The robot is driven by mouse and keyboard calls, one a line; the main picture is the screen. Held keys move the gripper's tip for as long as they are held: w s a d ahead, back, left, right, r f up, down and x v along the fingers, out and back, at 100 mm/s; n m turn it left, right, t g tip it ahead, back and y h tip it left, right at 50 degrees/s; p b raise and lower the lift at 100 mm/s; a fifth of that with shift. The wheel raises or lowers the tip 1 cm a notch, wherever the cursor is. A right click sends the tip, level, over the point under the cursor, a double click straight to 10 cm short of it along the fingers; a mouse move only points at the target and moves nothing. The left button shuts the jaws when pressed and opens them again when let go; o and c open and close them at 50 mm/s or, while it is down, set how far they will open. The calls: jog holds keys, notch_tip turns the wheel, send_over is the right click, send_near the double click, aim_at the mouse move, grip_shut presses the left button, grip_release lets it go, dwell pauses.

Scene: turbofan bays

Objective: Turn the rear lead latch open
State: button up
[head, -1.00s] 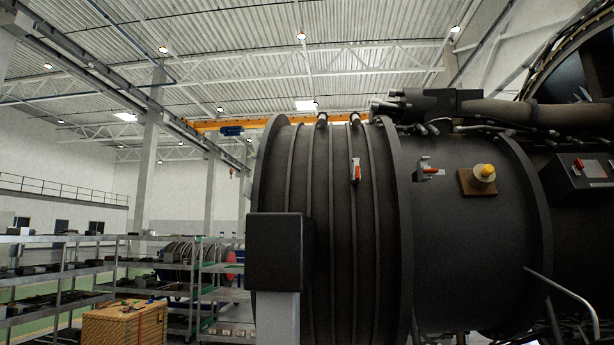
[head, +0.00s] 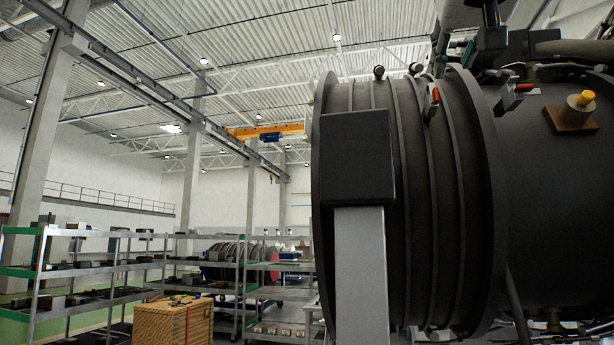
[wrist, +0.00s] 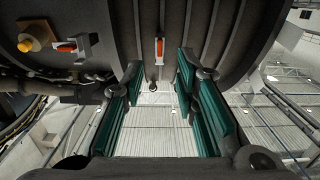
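Two small latches with red-orange handles sit on the dark engine casing. One latch (head: 432,100) is on the ribbed section; it also shows in the wrist view (wrist: 159,48). The other latch (head: 518,92) is on the smoother section to the right, near the flange; it shows in the wrist view (wrist: 67,46) too, at upper left. I cannot tell which is the rear lead latch. My gripper (wrist: 158,82) is open and empty, its teal-padded fingers spread wide. The ribbed-section latch appears between and beyond the fingertips, apart from them.
A yellow-orange knob (head: 585,98) on a brown plate sits right of the latches. A dark block (head: 355,155) on a grey post stands before the engine's left end. Pipes run along the engine top. Shelves (head: 100,268) and a wooden crate (head: 175,322) are at left.

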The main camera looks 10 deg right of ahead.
aim_at(436, 91)
jog(key=x, duration=0.4)
jog(key=r+p+x, duration=0.1)
jog(key=x, duration=0.4)
jog(key=r+p+x, duration=0.1)
jog(key=x, duration=0.3)
jog(key=shift+w+r, duration=0.1)
jog(key=shift+w, duration=0.2)
grip_shut()
